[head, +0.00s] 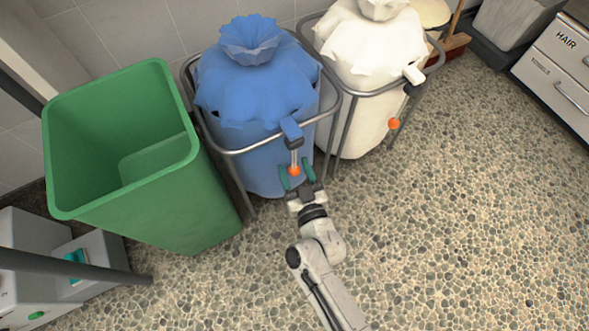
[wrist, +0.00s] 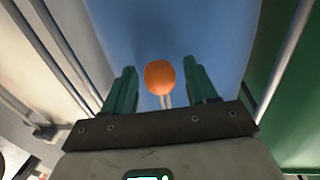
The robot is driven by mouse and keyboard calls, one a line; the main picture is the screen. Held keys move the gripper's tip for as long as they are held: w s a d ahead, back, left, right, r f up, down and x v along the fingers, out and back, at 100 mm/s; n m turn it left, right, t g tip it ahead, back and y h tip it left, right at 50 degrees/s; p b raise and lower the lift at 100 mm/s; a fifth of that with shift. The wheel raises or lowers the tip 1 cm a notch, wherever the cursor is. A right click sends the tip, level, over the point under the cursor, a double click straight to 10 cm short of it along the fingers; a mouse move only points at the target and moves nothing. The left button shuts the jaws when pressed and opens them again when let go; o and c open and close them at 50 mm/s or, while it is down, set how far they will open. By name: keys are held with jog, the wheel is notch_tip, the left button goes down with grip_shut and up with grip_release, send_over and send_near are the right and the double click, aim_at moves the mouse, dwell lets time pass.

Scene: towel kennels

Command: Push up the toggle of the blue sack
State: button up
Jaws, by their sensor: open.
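The blue sack (head: 245,85) hangs in a grey metal frame in the head view, its top gathered into a ruffle. In the wrist view, the orange ball (wrist: 159,77) shows between the two finger tips, with the blue sack behind. Whether the fingers touch it I cannot tell.
A white sack (head: 370,45) in its own frame stands to the right, with another orange ball toggle (head: 394,123). A green bin (head: 175,205) stands close on the left. Drawers marked HAIR (head: 560,65) are at far right. The pebbled floor in front is clear.

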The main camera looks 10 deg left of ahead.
jog(key=shift+w+a, duration=0.1)
jog(key=shift+w, duration=0.15)
jog(key=shift+c, duration=0.4)
grip_shut()
jog(key=shift+s, duration=0.1)
